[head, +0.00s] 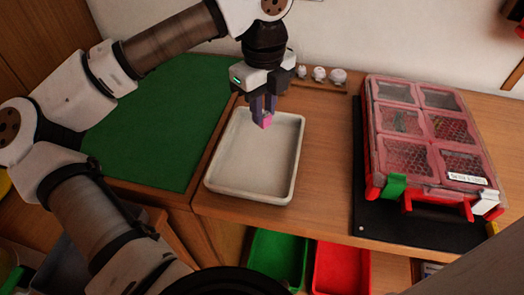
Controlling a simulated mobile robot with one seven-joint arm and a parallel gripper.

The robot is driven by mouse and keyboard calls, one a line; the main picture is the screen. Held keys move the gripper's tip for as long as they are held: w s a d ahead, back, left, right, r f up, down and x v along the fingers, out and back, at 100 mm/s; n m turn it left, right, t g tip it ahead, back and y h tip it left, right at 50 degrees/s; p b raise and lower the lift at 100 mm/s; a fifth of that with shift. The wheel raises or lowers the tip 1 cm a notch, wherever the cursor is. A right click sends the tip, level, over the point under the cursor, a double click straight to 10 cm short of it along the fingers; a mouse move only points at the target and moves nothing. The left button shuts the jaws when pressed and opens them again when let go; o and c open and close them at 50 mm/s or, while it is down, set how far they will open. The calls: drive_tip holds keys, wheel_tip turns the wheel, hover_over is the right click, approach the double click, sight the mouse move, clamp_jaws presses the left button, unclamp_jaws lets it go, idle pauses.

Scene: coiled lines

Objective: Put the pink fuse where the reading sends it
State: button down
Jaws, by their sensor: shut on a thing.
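The pink fuse (264,122) is a small pink block. My gripper (263,112) is shut on it and holds it over the far part of a white tray (210,178). I cannot tell how high above the tray floor it is. The tray looks empty otherwise. Below the table edge are a green bin (278,257) and a red bin (342,268), each partly hidden by the table or my arm. No meter or reading shows clearly in this view.
A red organizer case (427,148) with clear lid windows, a green latch (395,186) and a white latch (485,204) lies on a black mat (365,215) at right. Small white knobs (319,74) stand at the back. A green mat (160,135) covers the left.

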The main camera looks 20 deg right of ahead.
drive_tip(key=c, duration=1.2)
unclamp_jaws()
wheel_tip(320, 180, up, 14)
drive_tip(key=shift+f+b, duration=0.1)
drive_tip(key=shift+b, duration=0.4)
